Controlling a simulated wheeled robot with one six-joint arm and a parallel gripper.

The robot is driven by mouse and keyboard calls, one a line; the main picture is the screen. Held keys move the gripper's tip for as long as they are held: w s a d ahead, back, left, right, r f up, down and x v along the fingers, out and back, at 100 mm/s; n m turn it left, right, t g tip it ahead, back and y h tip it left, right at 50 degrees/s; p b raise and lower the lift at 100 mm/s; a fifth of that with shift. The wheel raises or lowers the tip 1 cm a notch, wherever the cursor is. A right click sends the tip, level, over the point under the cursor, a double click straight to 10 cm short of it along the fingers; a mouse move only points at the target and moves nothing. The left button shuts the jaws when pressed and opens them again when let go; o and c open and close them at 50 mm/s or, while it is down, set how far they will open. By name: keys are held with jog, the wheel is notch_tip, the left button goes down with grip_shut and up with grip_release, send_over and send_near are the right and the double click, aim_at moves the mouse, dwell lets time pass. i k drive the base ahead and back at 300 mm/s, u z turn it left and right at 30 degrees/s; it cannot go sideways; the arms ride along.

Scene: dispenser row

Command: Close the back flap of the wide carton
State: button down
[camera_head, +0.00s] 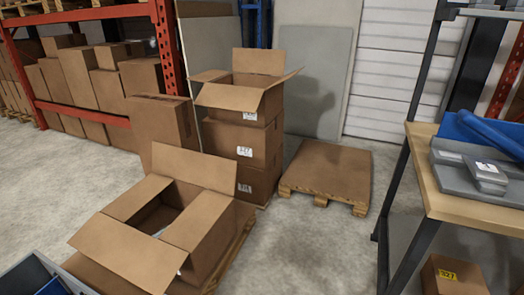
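A wide open carton (216,242) sits low in the left foreground; I take it to be the wide carton. Its back flap (195,167) stands raised, tilted up and away from the opening. Its front flap (128,256) is spread outward toward me. The left flap (137,197) and right flap (199,218) lie along the sides of the opening; I cannot tell exactly how far they are folded. The dark inside shows between them, with something pale low in it. My gripper is not in view.
A pallet (236,252) lies under the wide carton. Behind it stands a stack of cartons (238,140), its top one open. An empty-looking brown-topped pallet (325,172) lies right of the stack. A workbench (450,200) stands at right. Concrete floor (310,250) is clear between.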

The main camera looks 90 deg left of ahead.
aim_at(217, 174)
jog(key=u, duration=2.8)
jog(key=i, duration=2.6)
jog(key=z, duration=0.05)
